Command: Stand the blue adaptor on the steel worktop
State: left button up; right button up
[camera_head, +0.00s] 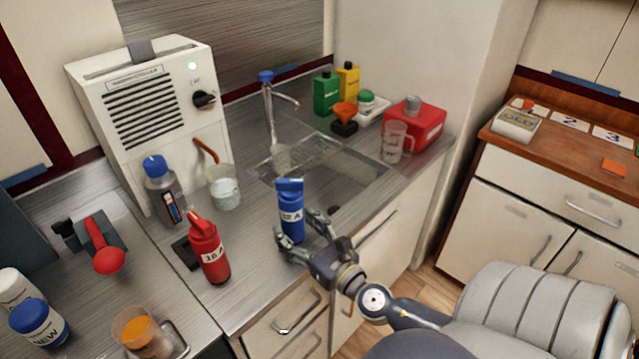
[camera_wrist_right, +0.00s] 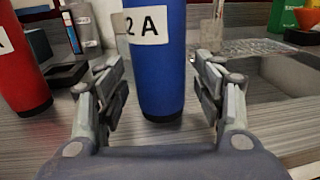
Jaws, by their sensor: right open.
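The blue adaptor (camera_head: 291,218), with a white label ending in "2 A", is upright on the steel worktop (camera_head: 262,285), near its front edge by the sink. My right gripper (camera_head: 301,236) reaches in from the front right, its fingers open around the adaptor's lower part. In the right wrist view the blue adaptor (camera_wrist_right: 160,72) is between the two open fingers (camera_wrist_right: 160,96), with a gap on each side. Its base appears to rest on the worktop. My left gripper is not in view.
A red adaptor (camera_head: 208,252) marked "16 A" stands to the left, beside a dark block (camera_head: 186,252). A bottle (camera_head: 163,190) and a beaker (camera_head: 223,188) stand behind. The sink (camera_head: 340,180) is to the right. Bare worktop lies in front of the red adaptor.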

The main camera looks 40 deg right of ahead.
jog(key=s+b, duration=0.4)
jog(key=s, duration=0.6)
jog(key=shift+a, duration=0.2)
